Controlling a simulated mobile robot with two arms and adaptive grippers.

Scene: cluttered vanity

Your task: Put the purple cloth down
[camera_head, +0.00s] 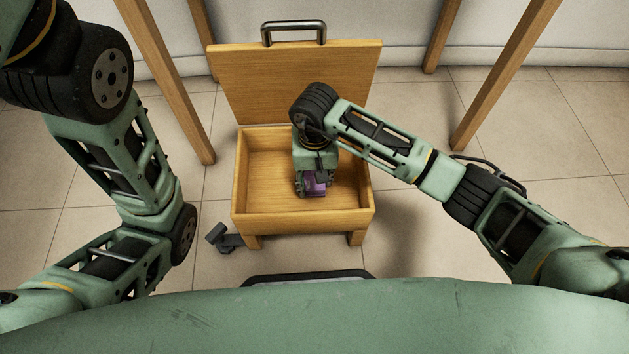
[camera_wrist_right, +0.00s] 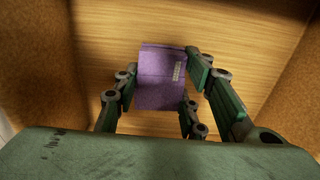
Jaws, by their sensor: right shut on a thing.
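The purple cloth (camera_head: 317,188) is a small folded block inside the open wooden box (camera_head: 268,220). In the right wrist view the cloth (camera_wrist_right: 158,85) shows its purple top with a small pale label, over the wooden bottom. My right gripper (camera_head: 314,190) reaches down into the box and is shut on the cloth, with fingers on both sides of it. I cannot tell whether the cloth touches the bottom. My left arm comes in at the left; its gripper fingers are not clearly visible.
The box's lid (camera_head: 295,85) stands open at the back, with a metal handle (camera_head: 294,28) on its top edge. Wooden legs (camera_head: 172,85) stand on both sides of the box. The left part of the box's inside is empty. Tiled floor (camera_head: 420,245) lies around it.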

